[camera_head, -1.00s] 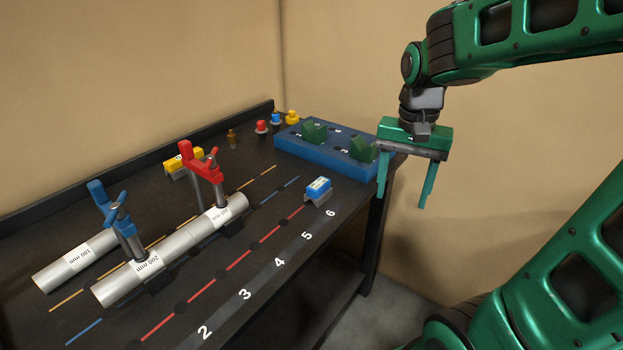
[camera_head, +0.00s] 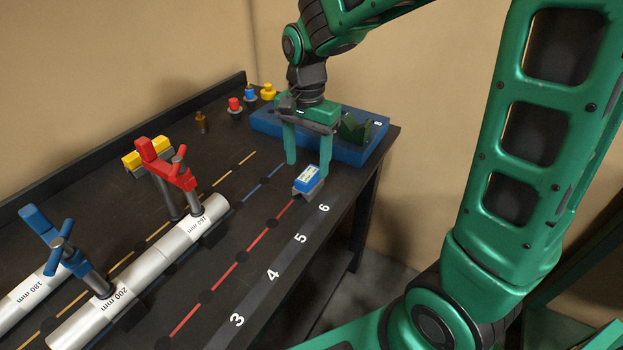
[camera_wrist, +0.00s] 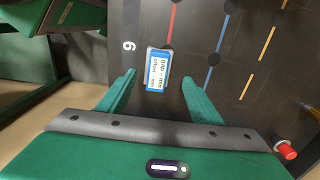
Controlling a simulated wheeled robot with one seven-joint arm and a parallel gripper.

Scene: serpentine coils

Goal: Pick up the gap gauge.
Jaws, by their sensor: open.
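The gap gauge (camera_head: 308,180) is a small blue block with a white label and a grey foot. It sits on the dark bench near the number 6, at the end of the red line. In the wrist view the gauge (camera_wrist: 157,70) shows its label, with "gap" and "offset" lines in mm. My gripper (camera_head: 307,169) is open and empty, pointing down over the gauge. In the wrist view its fingertips (camera_wrist: 159,80) stand on either side of the gauge's near end, with space on both sides. I cannot tell the exact height between fingertips and gauge.
A blue block with green V-shaped pieces (camera_head: 355,130) stands just behind my gripper. Silver pipes (camera_head: 150,268) with a red clamp (camera_head: 165,165) and a blue clamp (camera_head: 60,245) lie to the left. Small coloured pegs (camera_head: 235,104) and a yellow-topped piece (camera_head: 146,153) stand toward the back.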

